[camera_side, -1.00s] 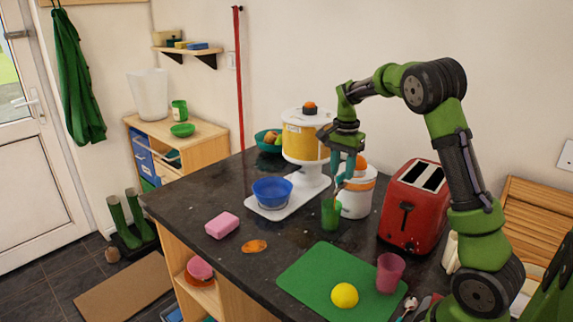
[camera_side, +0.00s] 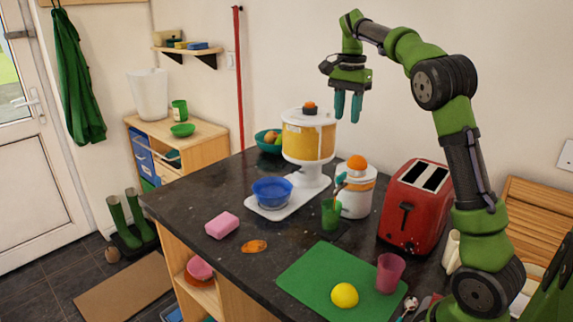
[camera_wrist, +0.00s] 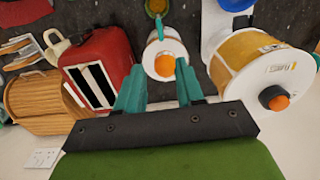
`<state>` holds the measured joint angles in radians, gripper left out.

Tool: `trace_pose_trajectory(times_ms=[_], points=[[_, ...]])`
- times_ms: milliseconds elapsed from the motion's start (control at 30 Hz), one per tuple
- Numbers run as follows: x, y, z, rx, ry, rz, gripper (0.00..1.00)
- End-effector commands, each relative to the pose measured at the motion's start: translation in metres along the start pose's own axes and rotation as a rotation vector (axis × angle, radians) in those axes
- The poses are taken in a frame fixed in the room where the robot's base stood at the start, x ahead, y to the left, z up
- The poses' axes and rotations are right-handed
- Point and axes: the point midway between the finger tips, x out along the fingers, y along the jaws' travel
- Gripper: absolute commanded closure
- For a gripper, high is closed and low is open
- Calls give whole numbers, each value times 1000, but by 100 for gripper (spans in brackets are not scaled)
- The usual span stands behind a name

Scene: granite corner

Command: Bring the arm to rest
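My gripper (camera_side: 348,106) is raised in the air above the counter, its teal fingers pointing down, higher than the yellow dispenser (camera_side: 308,142). In the wrist view the two fingers of my gripper (camera_wrist: 165,82) stand apart with nothing between them. Below is the white jar with an orange knob (camera_side: 357,195), which also shows between and beyond the fingers in the wrist view (camera_wrist: 163,48). The green cup (camera_side: 330,215) stands on the counter in front of the jar, with a thin stick-like item in it. My gripper touches nothing.
The dark counter (camera_side: 190,206) holds a red toaster (camera_side: 413,207) at right, a blue bowl (camera_side: 271,191), a pink sponge (camera_side: 222,225), and a green mat (camera_side: 308,281) with a lemon (camera_side: 344,295) and a pink cup (camera_side: 390,272). The air around my gripper is clear.

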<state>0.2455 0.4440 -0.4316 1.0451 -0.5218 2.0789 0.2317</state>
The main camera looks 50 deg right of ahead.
Motion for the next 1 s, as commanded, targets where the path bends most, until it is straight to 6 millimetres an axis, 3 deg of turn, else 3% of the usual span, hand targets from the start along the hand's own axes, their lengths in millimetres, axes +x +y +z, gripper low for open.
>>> trace_pose_trajectory(times_ms=[300, 467, 567, 767, 1000], points=[[1, -2, -5, -33, 26, -9, 63], [29, 3, -4, -186, 37, -27, 63], [37, 11, 18, -331, 36, -92, 63], [46, 38, 94, -634, 57, -269, 63], [63, 96, 193, -953, 136, -480, 63]])
